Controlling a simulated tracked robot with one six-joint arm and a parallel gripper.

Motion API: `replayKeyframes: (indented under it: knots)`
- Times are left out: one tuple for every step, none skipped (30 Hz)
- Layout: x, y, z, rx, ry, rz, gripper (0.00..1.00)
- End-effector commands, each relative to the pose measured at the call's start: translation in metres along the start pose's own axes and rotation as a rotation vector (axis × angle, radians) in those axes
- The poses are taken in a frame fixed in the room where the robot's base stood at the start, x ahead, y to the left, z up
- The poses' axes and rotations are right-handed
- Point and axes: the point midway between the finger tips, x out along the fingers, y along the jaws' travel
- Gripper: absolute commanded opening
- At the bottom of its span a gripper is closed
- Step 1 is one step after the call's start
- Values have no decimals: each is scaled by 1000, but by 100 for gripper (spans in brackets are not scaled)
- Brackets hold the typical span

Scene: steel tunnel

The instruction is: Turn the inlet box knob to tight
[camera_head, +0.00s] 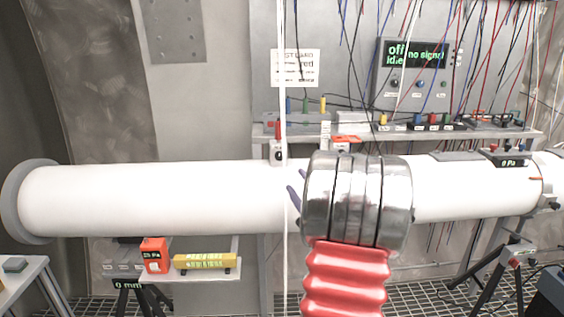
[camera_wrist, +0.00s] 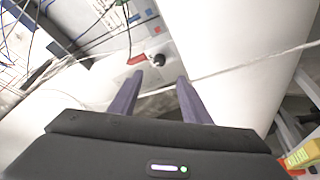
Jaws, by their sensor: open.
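The inlet box is most likely the small grey box (camera_head: 277,146) on top of the white tube, left of my arm in the head view. In the wrist view, a grey panel (camera_wrist: 151,45) carries a small black knob (camera_wrist: 158,60) beside a red part (camera_wrist: 137,59). My gripper (camera_wrist: 160,75) is open and empty, with its two purple fingers spread. The knob appears between and beyond the fingertips, apart from them; the exact gap cannot be told. In the head view, my gripper (camera_head: 296,181) is in front of the tube, lower than the box. The knob's setting is unreadable.
The white tube (camera_head: 150,198) runs across the place. A thin white cord (camera_head: 283,80) hangs in front of the box and crosses the wrist view near the fingers. Many wires hang before the back panel and its screen (camera_head: 412,53). A low shelf holds a yellow case (camera_head: 205,261).

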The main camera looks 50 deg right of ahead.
Motion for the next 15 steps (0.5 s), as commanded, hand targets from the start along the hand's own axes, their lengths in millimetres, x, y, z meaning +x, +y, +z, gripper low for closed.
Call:
replayKeyframes:
  knots:
    - [4,0,0,0,1,0,43]
    - [7,0,0,0,1,0,43]
    - [12,0,0,0,2,0,43]
    - [15,0,-1,0,2,0,43]
    - [19,0,-1,0,2,0,43]
    - [25,-1,-1,0,3,-1,43]
    - [30,-1,-1,0,2,-2,43]
    - [34,-1,-1,0,3,-1,43]
    - [41,0,-1,0,2,0,43]
    - [45,0,-1,0,2,0,43]
    - [50,-1,-1,0,2,0,43]
    - [56,-1,-1,0,3,-1,43]
    - [61,-1,-1,-1,3,-1,43]
    - [65,-1,-1,-1,2,-1,43]
    - [72,0,-1,-1,2,0,43]
